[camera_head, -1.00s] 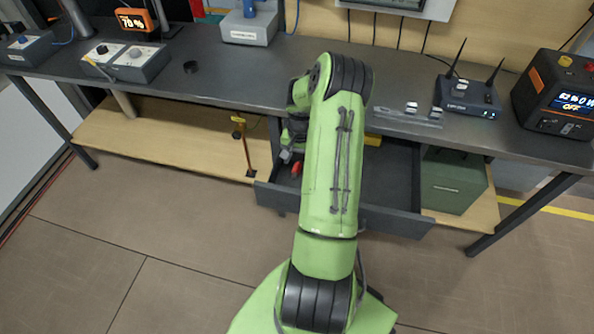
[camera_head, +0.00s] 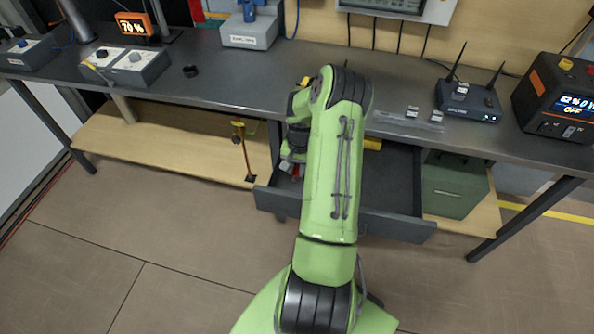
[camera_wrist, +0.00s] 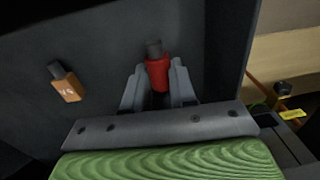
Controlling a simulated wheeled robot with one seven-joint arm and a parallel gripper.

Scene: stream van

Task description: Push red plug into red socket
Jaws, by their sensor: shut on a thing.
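The red plug (camera_wrist: 158,74), a small red block with a dark metal end, is between the fingertips of my gripper (camera_wrist: 159,84) in the wrist view. The fingers are shut on it. Behind it is the dark floor of the open drawer (camera_head: 345,223); whether the plug touches that floor I cannot tell. In the head view my arm hides most of my gripper, and a bit of red shows at the drawer's left side.
An orange plug (camera_wrist: 66,82) lies in the drawer, left of my gripper in the wrist view. The drawer's walls stand close around. On the bench (camera_head: 225,75) above are a router (camera_head: 468,99), a power station (camera_head: 560,98) and a grey switch box (camera_head: 140,66).

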